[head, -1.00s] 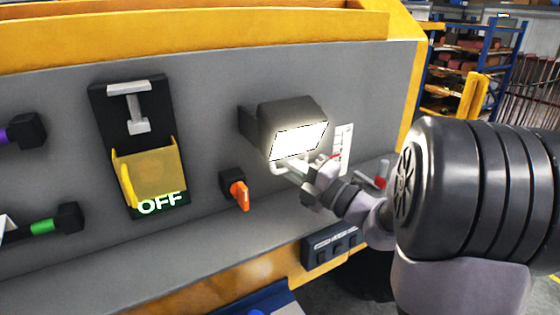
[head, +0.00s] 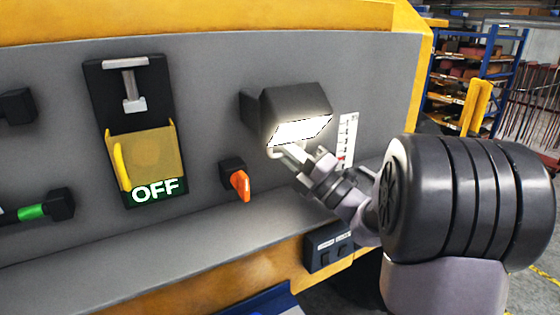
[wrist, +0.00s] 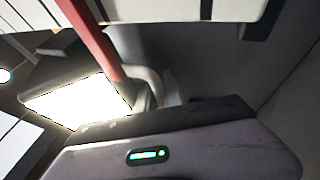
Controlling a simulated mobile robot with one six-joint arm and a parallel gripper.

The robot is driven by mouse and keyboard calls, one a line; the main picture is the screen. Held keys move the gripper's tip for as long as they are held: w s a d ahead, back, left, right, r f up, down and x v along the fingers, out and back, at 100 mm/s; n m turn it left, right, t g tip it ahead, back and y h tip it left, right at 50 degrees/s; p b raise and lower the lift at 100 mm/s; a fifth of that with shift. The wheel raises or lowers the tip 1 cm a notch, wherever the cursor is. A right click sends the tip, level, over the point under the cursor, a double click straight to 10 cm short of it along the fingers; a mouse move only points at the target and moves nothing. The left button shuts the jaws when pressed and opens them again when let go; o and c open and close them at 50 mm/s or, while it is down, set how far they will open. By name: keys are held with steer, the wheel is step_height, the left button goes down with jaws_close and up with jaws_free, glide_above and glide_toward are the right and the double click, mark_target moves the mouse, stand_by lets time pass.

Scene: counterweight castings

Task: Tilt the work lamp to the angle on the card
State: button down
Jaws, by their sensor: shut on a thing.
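The work lamp (head: 292,103) is a dark box with a glowing white face, mounted on the grey panel, its face angled downward. It also shows in the wrist view, with its lit face (wrist: 78,103) at left. A pale bar handle (head: 274,154) sits below the lit face. My gripper (head: 292,159) is shut on the lamp handle, and the fingers partly hide it. In the wrist view the curved grey handle (wrist: 152,82) is close to the gripper. A white card (head: 348,138) with scale marks and a red mark is right of the lamp; its lower part is partly hidden by my arm.
An orange knob (head: 240,184) sits just left below my gripper. A yellow flap (head: 148,160) over an OFF sign is farther left, beside a green-marked handle (head: 33,212). A dark switch box (head: 330,251) is below my arm. A blue shelf rack (head: 470,75) stands behind at right.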

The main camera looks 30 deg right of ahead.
steer(key=c, duration=1.8)
jaws_free()
steer(key=shift+o, duration=0.2)
steer(key=b+v, duration=0.6)
steer(key=v, duration=1.1)
steer(key=shift+s, duration=0.25)
steer(key=shift+d, duration=0.1)
